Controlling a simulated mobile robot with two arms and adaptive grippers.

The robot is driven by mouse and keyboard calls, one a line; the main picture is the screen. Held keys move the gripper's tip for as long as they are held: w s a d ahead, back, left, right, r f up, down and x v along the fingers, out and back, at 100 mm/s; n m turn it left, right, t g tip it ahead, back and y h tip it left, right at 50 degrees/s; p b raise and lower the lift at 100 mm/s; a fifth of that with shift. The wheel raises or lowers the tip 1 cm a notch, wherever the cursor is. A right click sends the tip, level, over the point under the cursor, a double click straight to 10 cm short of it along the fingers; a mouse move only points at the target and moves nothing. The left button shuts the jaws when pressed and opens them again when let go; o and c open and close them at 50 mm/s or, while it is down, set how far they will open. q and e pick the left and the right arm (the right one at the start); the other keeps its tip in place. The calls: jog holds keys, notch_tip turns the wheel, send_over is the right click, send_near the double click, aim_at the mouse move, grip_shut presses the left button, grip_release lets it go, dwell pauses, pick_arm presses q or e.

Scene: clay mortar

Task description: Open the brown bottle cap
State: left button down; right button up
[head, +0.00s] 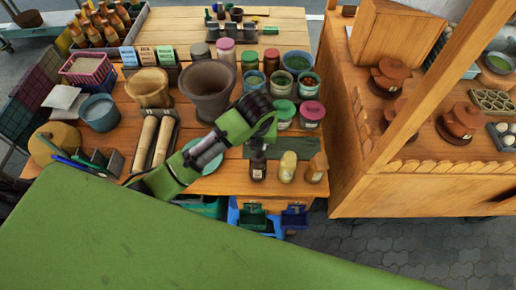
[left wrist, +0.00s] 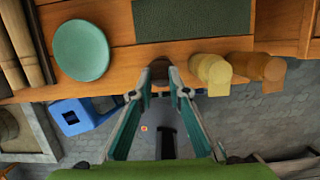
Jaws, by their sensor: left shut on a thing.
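The dark brown bottle (head: 258,168) stands upright near the front edge of the wooden table. My left gripper (head: 257,146) comes down on its top from above. In the left wrist view the two fingertips (left wrist: 160,72) close on either side of the brown bottle's cap (left wrist: 160,76). The fingers hide much of the cap, and I cannot tell whether it has turned or loosened. My right gripper is in neither view.
A yellow bottle (head: 288,168) and an orange-brown bottle (head: 317,168) stand just right. A dark green mat (left wrist: 192,20) lies behind. A green plate (left wrist: 80,50) is on the left. Lidded jars (head: 311,115) and a big clay mortar (head: 208,90) stand farther back.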

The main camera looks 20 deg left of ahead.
pick_arm(q)
jog(key=w+g, duration=0.1)
jog(key=g, duration=0.1)
jog(key=shift+w+a+g+h, duration=0.2)
jog(key=shift+w+g+h, duration=0.1)
jog(key=shift+w+g, duration=0.3)
jog(key=shift+g, duration=0.4)
jog(key=shift+s+f, duration=0.1)
jog(key=c, duration=1.9)
grip_release()
jog(key=shift+w, duration=0.2)
